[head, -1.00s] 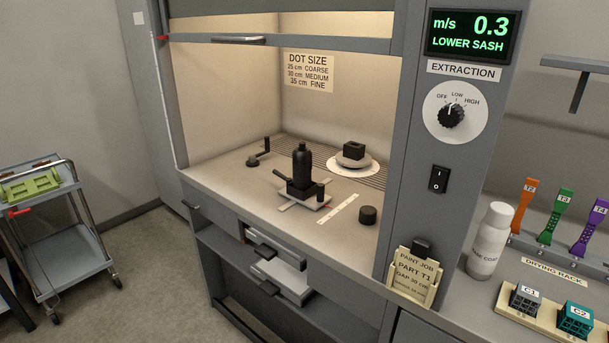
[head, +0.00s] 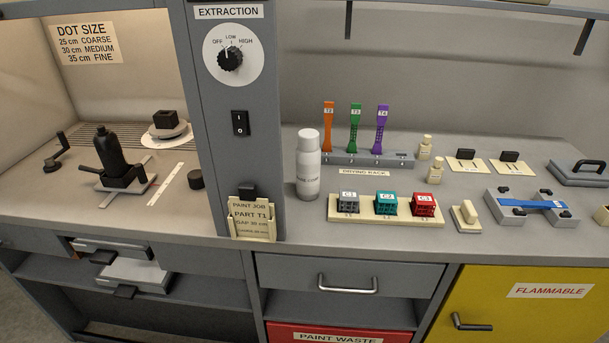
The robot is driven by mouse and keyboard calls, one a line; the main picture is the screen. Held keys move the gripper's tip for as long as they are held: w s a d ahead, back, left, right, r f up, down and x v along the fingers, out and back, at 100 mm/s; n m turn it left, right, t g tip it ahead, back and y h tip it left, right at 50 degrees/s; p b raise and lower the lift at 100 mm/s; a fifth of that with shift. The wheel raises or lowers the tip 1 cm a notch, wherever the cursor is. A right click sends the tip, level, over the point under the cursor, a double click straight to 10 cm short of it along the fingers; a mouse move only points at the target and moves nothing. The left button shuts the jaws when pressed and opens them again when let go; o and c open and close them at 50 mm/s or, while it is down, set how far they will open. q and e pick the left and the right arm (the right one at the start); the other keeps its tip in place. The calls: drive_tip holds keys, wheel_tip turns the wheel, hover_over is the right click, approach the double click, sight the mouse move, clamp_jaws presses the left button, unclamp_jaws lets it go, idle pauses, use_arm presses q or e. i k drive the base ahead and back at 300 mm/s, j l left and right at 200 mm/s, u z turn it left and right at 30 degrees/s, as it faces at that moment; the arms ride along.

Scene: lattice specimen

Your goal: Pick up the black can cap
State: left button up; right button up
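A small black cylinder (head: 195,179), which looks like the black can cap, stands on the fume hood floor (head: 150,215) near its right front, beside the hood's right post. A black can (head: 109,151) stands upright in a holder (head: 125,181) to its left, with a white ruler strip (head: 165,184) between them. Neither of my grippers is in view.
A turntable with a black block (head: 165,124) stands behind the cap, and a crank (head: 55,155) is at the hood's left. On the right bench are a white can (head: 308,165), a drying rack (head: 366,159) and a tray of coloured cubes (head: 385,222). The hood front has a raised sash.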

sight(195, 177)
drive_tip(key=u, duration=1.3)
drive_tip(key=j+z, duration=0.2)
